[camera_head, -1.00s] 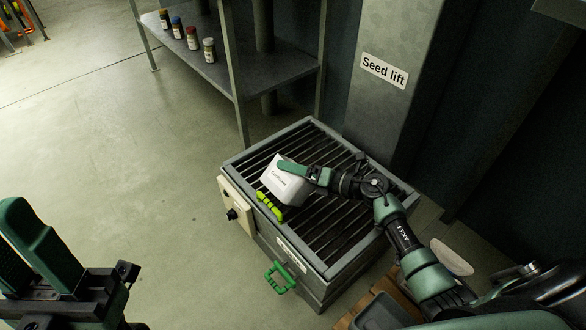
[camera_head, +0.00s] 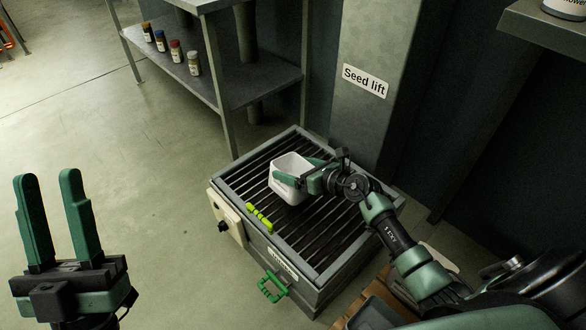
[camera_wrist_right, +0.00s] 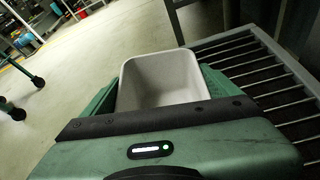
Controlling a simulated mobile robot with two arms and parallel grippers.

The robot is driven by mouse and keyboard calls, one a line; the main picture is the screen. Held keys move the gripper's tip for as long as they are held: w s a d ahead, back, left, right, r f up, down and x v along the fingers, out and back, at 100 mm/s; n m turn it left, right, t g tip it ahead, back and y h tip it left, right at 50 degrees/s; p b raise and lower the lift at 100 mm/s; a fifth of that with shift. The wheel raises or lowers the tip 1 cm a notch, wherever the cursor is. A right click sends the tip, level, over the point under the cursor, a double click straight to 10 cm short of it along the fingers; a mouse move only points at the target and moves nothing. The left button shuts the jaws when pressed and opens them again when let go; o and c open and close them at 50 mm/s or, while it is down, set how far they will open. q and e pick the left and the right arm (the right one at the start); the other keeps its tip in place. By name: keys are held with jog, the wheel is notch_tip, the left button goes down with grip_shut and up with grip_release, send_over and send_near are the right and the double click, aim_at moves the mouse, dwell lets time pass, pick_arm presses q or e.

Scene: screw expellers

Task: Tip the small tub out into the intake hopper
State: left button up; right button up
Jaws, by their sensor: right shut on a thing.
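The small tub (camera_head: 288,183) is white and open-topped. My right gripper (camera_head: 302,170) is shut on it and holds it over the slatted top of the intake hopper (camera_head: 250,159). The tub is close to upright, its mouth facing up in the head view. In the right wrist view the tub (camera_wrist_right: 165,78) sits between the green fingers, and its visible inside looks bare and pale. No seed shows on the slats; what lies below them is dark. My left gripper (camera_head: 48,178) is open and empty at the far left, away from the hopper.
A lime-green grip (camera_head: 259,217) lies at the hopper's left edge. A control box with a knob (camera_head: 224,222) and a green handle (camera_head: 272,287) stick out from its sides. Behind stand a shelf with several jars (camera_head: 194,63) and the seed lift column (camera_head: 366,115). The left floor is clear.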

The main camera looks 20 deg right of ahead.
jog(key=shift+w+d+r+n+h+p, duration=0.15)
jog(key=shift+d+r+n+h+p, duration=0.05)
jog(key=shift+d+n+h+p, duration=0.35)
pick_arm(q)
jog(key=w+f+g+y, duration=0.1)
jog(key=w+f+g, duration=0.2)
jog(key=w+f, duration=0.1)
jog(key=shift+w+d+f+g+y, duration=0.25)
jog(key=shift+w+f+g+y, duration=0.05)
jog(key=shift+f+g, duration=0.15)
pick_arm(e)
jog(key=shift+n, duration=0.25)
